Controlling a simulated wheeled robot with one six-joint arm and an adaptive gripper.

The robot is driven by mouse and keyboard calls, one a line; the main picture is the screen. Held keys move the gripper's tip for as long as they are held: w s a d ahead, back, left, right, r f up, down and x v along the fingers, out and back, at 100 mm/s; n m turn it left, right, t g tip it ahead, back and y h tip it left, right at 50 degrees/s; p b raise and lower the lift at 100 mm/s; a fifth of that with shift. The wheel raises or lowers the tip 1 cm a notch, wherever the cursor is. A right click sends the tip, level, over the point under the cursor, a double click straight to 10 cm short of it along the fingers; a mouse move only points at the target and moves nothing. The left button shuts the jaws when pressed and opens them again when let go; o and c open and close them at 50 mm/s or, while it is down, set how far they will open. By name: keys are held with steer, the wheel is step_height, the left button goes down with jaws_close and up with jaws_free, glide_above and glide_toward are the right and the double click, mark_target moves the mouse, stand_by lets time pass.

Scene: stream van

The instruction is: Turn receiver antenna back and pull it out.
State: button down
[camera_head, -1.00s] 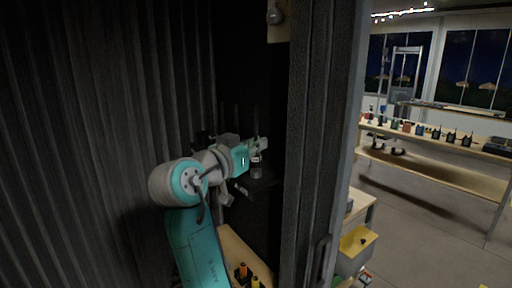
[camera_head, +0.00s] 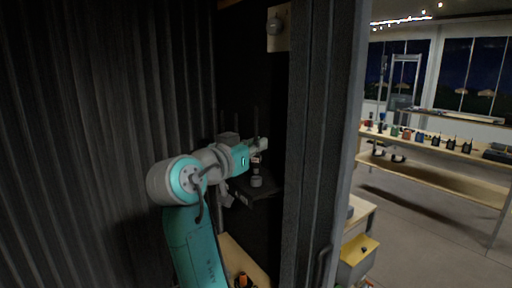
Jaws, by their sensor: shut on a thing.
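My gripper (camera_head: 258,148) is at the dark recess behind the corrugated wall, above a dark box-shaped unit (camera_head: 262,188) that looks like the receiver. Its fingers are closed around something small. What they hold is too small and dark to make out clearly; thin dark upright rods (camera_head: 256,120) that look like antennas show just behind the gripper. A small grey knob-like cylinder (camera_head: 256,181) sits on the unit just below the fingers. My arm comes in from the lower left and hides part of the unit.
A dark corrugated wall (camera_head: 100,120) stands close at the left, and a dark door post (camera_head: 315,140) stands right of the gripper. A wooden surface (camera_head: 238,258) lies below. At the right, a long bench (camera_head: 430,142) carries several small devices, with open floor before it.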

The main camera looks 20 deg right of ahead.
mark_target(256, 132)
steer(key=shift+r, duration=0.15)
steer(key=shift+r, duration=1.35)
